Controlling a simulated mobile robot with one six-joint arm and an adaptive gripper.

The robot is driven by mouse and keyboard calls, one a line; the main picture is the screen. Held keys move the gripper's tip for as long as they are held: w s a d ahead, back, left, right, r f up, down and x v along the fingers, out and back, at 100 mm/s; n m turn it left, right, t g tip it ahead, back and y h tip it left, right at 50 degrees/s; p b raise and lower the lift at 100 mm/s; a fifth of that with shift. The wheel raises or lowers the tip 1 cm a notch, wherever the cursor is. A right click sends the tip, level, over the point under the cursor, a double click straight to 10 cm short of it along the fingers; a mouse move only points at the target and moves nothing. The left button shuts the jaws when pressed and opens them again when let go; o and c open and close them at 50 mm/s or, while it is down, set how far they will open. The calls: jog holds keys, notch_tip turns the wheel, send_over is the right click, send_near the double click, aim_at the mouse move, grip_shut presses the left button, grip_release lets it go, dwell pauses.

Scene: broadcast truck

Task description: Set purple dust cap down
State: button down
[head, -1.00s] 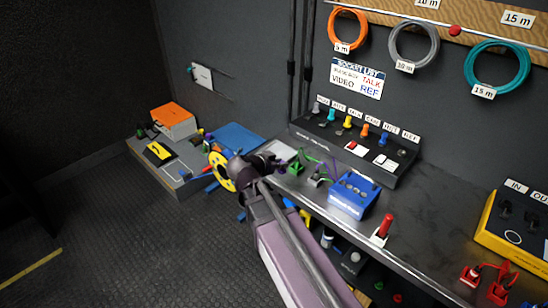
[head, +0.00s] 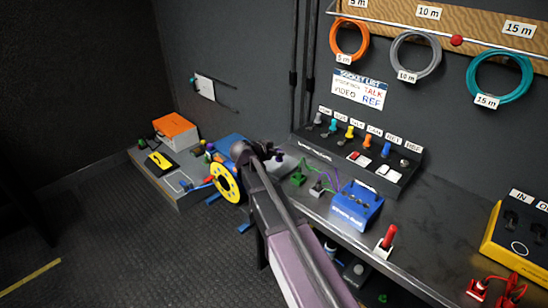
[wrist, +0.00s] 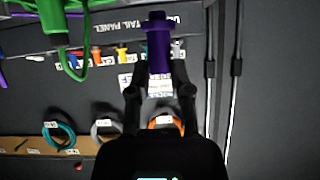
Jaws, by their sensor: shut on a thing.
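The purple dust cap (wrist: 158,52) is a short cylinder with a wider collar, seen in the wrist view. My gripper (wrist: 159,86) is shut on its lower end in that view, and the cap sticks out past the fingertips. Nothing visibly touches the cap's free end. In the head view the end of my arm is over the left end of the long bench (head: 420,235).
A tail panel with coloured plugs (head: 350,132) stands at the bench's back. A blue box (head: 357,206) and a red-handled piece (head: 387,238) stand nearer its front. A green connector (wrist: 54,18) is left of the cap. A yellow reel (head: 226,183) and orange box (head: 176,131) are at left.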

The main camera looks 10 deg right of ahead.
jog(key=shift+w+f, duration=0.1)
jog(key=shift+w, duration=0.6)
jog(key=shift+w, duration=0.1)
jog(key=shift+w+d, duration=0.1)
jog(key=shift+w, duration=0.2)
jog(key=shift+w+f+b, duration=0.3)
jog(key=shift+f+b, duration=1.5)
jog(key=shift+b, duration=0.05)
jog(key=shift+f, duration=0.2)
jog(key=c, duration=0.5)
grip_release()
jog(key=shift+c, duration=0.2)
jog(key=shift+r, duration=0.2)
